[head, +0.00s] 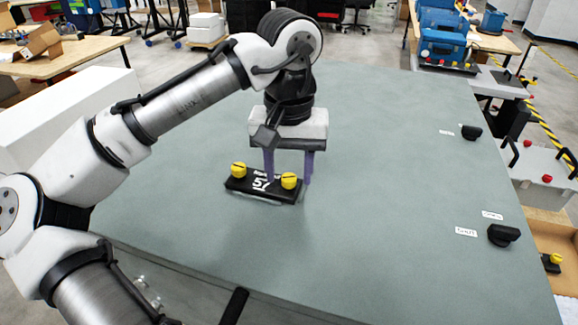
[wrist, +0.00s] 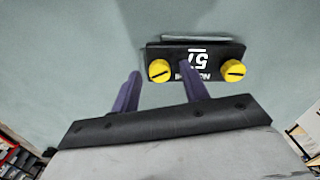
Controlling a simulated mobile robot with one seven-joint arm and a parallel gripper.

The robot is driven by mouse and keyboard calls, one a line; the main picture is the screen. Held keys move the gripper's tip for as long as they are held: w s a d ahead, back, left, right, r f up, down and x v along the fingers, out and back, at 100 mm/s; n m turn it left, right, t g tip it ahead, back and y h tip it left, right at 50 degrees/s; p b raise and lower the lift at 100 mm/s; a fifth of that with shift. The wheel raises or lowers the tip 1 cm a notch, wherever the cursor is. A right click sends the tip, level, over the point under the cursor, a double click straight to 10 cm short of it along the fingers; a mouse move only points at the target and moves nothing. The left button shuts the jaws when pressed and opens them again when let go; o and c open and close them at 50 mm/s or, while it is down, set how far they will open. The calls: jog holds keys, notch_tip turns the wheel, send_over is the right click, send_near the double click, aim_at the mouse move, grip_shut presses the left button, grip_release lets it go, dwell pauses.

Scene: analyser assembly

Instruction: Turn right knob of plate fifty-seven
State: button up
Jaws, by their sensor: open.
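A black plate marked 57 (head: 262,187) lies on the grey-green table and carries two yellow knobs. The left knob (head: 238,170) stands free. The right knob (head: 289,180) lies between the two purple fingers of my gripper (head: 288,181), which is open. In the wrist view the plate (wrist: 196,54) appears upside down, so the right knob (wrist: 159,70) shows at left, in the gap between the fingertips (wrist: 159,70). The left knob (wrist: 232,71) is outside the fingers. I see no clear contact; whether the tips are level with the knob I cannot tell.
The table (head: 390,220) is mostly clear around the plate. Black handle-like parts (head: 503,235) (head: 471,132) with white labels sit near its right edge. A blue machine (head: 443,40) stands beyond the far right corner.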

jog(key=shift+f, duration=0.35)
grip_shut()
jog(key=shift+r+m+p, duration=0.1)
jog(key=shift+m+p, duration=0.2)
jog(key=shift+r+m+p, duration=0.1)
jog(key=shift+m+p, duration=0.85)
jog(key=shift+m, duration=1.95)
